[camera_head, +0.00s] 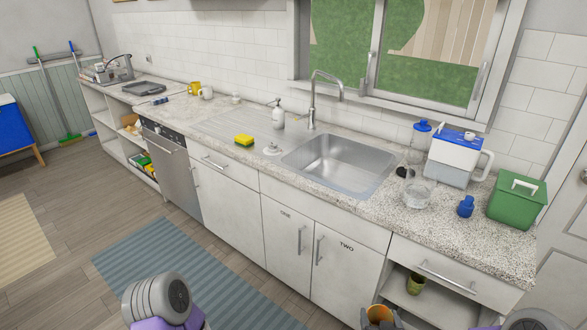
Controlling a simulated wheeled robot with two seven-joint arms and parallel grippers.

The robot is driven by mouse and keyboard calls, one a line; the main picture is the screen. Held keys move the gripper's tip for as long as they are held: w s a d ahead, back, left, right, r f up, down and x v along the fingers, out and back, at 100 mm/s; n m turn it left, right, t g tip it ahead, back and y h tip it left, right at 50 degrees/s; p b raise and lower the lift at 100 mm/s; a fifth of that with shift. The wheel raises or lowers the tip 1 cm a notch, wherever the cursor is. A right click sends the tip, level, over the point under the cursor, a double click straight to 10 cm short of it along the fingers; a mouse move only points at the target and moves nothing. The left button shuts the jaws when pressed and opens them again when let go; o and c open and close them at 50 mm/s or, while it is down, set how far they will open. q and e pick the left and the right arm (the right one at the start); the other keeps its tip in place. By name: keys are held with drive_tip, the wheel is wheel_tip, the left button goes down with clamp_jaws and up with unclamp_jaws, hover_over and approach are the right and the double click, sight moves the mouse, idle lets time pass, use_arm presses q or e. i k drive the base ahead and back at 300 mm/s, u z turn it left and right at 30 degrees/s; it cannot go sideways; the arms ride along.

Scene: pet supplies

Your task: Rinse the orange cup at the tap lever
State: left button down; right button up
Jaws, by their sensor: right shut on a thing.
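The orange cup (379,312) shows at the bottom edge, in front of the cabinet doors and below counter height. My right gripper (392,320) is shut on it; the frame's edge cuts off the lower part of both. The tap (313,98) is a tall silver gooseneck standing behind the steel sink (340,160). Its lever is too small to make out clearly. The sink basin looks empty. Part of my left arm shows at the bottom left, but its gripper is out of view.
A yellow sponge (243,140) and a soap bottle (278,115) stand left of the sink. A clear bottle (418,190), a blue-lidded white container (455,158) and a green box (517,202) stand to its right. An olive cup (415,284) sits on the open shelf below.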

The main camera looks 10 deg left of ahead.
sight(309, 115)
drive_tip(key=z, duration=0.3)
drive_tip(key=k, duration=0.3)
drive_tip(key=u, duration=1.55)
drive_tip(key=i, duration=1.05)
drive_tip(key=z, duration=0.4)
